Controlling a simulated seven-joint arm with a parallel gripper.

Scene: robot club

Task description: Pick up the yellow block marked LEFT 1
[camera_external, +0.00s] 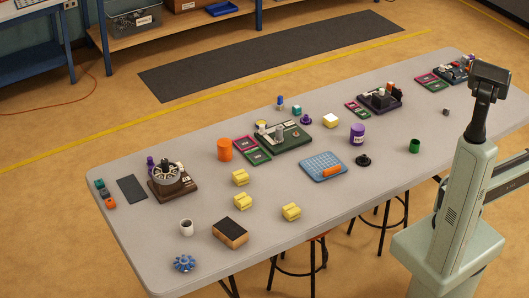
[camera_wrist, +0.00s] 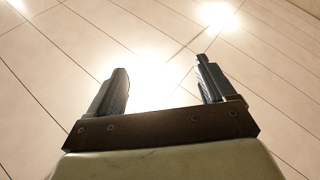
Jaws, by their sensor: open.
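Several yellow blocks stand on the grey table. One yellow block (camera_external: 240,177) is left of the table's middle, a second (camera_external: 242,201) is just in front of it, and a third (camera_external: 291,211) is nearer the front edge. Their markings are too small to read, so I cannot tell which is LEFT 1. My gripper (camera_wrist: 162,85) is open and empty in the wrist view, with its two fingers spread wide. No block shows in that view. My arm stands at the right of the external view, well away from the blocks; I cannot make out the fingertips there.
A black-topped block (camera_external: 230,232) and a white cup (camera_external: 186,228) stand near the yellow blocks. A blue tray (camera_external: 310,163) lies to their right, an orange cylinder (camera_external: 224,149) behind them. A brown-based machine (camera_external: 173,188) is left. The wrist view shows pale panels and bright lights.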

